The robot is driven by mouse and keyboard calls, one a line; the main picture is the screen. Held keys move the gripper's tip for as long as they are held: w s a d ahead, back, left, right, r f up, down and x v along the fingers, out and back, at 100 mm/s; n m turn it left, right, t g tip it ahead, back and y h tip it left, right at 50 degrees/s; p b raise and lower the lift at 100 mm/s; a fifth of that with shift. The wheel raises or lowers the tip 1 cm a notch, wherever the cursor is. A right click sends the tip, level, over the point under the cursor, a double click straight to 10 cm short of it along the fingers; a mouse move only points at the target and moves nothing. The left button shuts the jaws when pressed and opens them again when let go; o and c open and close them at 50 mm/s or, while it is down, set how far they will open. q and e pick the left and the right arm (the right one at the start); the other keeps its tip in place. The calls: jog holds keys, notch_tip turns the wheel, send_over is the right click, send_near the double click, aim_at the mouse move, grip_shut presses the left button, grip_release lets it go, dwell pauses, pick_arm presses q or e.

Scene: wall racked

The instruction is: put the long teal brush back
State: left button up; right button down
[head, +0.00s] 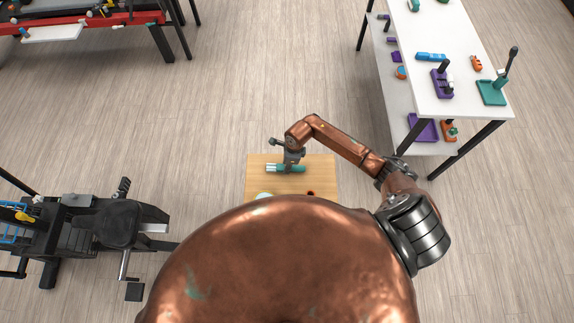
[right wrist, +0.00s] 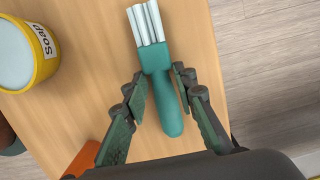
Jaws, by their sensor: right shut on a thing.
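The teal brush (head: 298,169), with white bristles, is at the small wooden table (head: 322,172) in the head view. In the right wrist view, the brush (right wrist: 160,62) has its bristles pointing up the picture and its rounded handle end pointing down. My right gripper (head: 290,163) is over the table, its arm coming in from the right. In the right wrist view, my right gripper (right wrist: 158,84) is shut on the brush handle, one finger on each side. I cannot tell whether the brush touches the tabletop. My left gripper is not in view.
A yellow tub labelled Soap (right wrist: 45,50) and an orange thing (right wrist: 84,160) are near the brush. A white table (head: 440,95) with purple, teal and orange items stands at upper right. An exercise machine (head: 118,222) is at left. Open floor lies between.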

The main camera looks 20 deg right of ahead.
jog(key=shift+s+f, duration=0.15)
jog(key=shift+f, duration=0.1)
jog(key=c, duration=1.8)
grip_release()
jog(key=shift+o, duration=1.1)
jog(key=shift+f, duration=0.15)
jog(key=r, duration=0.2)
jog(key=r+b, duration=0.1)
jog(key=r, duration=0.2)
jog(key=s+r, duration=0.1)
jog(key=r, duration=0.1)
jog(key=shift+d+r+b, duration=0.25)
jog(key=shift+r+b, duration=0.05)
jog(key=shift+r, duration=0.1)
jog(key=shift+r, duration=0.1)
